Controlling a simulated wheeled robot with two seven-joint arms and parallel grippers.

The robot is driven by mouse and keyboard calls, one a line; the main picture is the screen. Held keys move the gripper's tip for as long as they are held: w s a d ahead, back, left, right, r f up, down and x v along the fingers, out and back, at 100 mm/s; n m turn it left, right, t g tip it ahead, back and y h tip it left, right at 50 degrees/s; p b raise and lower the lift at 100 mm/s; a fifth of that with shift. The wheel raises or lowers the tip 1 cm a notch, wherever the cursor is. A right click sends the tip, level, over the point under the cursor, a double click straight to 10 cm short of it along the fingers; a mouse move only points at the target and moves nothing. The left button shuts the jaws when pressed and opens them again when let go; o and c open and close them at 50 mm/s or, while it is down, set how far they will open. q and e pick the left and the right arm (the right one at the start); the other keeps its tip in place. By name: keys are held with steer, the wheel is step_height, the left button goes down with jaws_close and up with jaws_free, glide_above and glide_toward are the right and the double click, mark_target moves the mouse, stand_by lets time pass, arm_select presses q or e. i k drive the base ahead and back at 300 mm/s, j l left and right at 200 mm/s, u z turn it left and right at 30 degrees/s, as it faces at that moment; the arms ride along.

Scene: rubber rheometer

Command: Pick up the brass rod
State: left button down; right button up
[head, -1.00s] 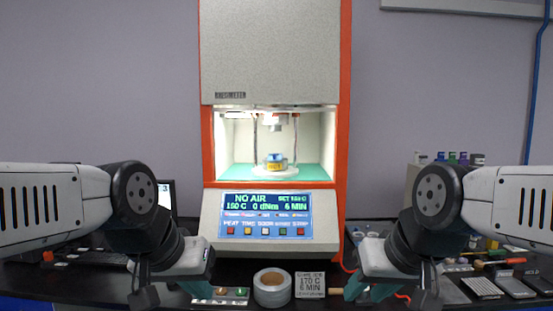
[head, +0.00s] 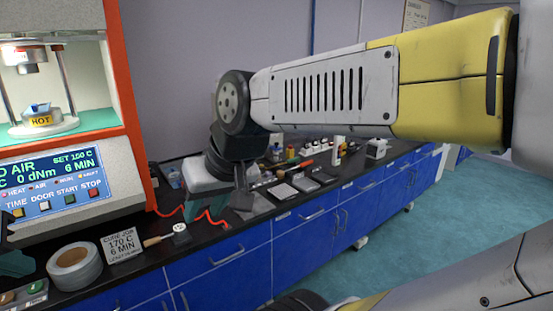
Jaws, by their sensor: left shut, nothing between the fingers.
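A short tan-gold rod (head: 157,240) lies on the black bench top, just right of the small sign; it looks like the brass rod. A pale round piece (head: 181,229) sits at its right end, on a small dark block. My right gripper (head: 195,209) hangs over the bench, right of and behind the rod and apart from it. Its teal fingers are partly hidden by its pale body, so I cannot tell its opening. My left gripper (head: 14,263) shows only as dark teal fingers at the left edge; it is shut and empty, left of the tape roll.
A tape roll (head: 75,267) and a sign reading 170 C, 6 MIN (head: 122,245) stand left of the rod. The rheometer (head: 143,120) rises behind them. A red cable (head: 212,219) runs near my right gripper. Tools and bottles crowd the bench further right.

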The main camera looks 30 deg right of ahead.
mark_target(296, 158)
steer(key=i+l+z, duration=0.4)
steer(key=i+l, duration=0.2)
steer(key=l, duration=0.4)
steer(key=i+l+z, duration=0.4)
steer(key=i+l, duration=0.3)
steer(key=i+l+u, duration=0.1)
steer(key=u, duration=0.35)
steer(key=l+u, duration=0.45)
steer(key=i+l+u, duration=0.1)
steer(key=u, duration=0.35)
steer(key=l, duration=1.8)
